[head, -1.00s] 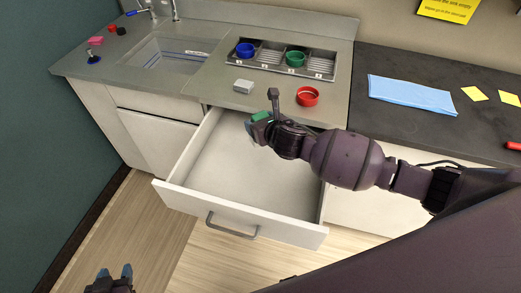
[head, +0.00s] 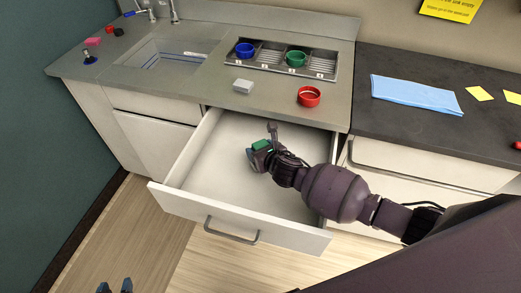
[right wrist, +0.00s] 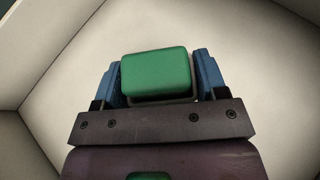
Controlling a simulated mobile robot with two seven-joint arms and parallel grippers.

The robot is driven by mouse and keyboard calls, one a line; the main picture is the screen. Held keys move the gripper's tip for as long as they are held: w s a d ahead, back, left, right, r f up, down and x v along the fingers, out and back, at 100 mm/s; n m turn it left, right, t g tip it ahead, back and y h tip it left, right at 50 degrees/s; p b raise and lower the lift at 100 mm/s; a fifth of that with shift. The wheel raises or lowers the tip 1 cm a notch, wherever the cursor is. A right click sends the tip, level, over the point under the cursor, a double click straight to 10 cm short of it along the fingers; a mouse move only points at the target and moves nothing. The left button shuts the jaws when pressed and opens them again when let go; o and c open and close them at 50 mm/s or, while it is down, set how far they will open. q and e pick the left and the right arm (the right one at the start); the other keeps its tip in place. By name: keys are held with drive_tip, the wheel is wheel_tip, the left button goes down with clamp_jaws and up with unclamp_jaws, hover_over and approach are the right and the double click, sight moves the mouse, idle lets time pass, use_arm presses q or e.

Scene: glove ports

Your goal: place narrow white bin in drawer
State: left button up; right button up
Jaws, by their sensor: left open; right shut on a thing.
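The open drawer (head: 180,180) is white and empty apart from my gripper over it. Whether this is the narrow white bin I cannot tell. A small whitish-grey box (head: 243,86) sits on the counter behind the drawer. My left gripper (head: 114,287) is open at the bottom edge, mostly cut off.
The counter (head: 205,95) holds a red bowl (head: 309,96) and a metal tray (head: 318,72) with a blue bowl (head: 244,49) and a green bowl (head: 295,58). A sink (head: 165,55) is at left. A blue cloth (head: 415,94) lies on the dark counter. The drawer's left part is clear.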

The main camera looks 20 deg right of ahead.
drive_tip(key=o, duration=0.9)
drive_tip(key=shift+o, duration=0.2)
drive_tip(key=shift+r, duration=0.2)
drive_tip(key=p+v, duration=0.2)
drive_tip(key=v, duration=1)
drive_tip(key=shift+d+f, duration=0.1)
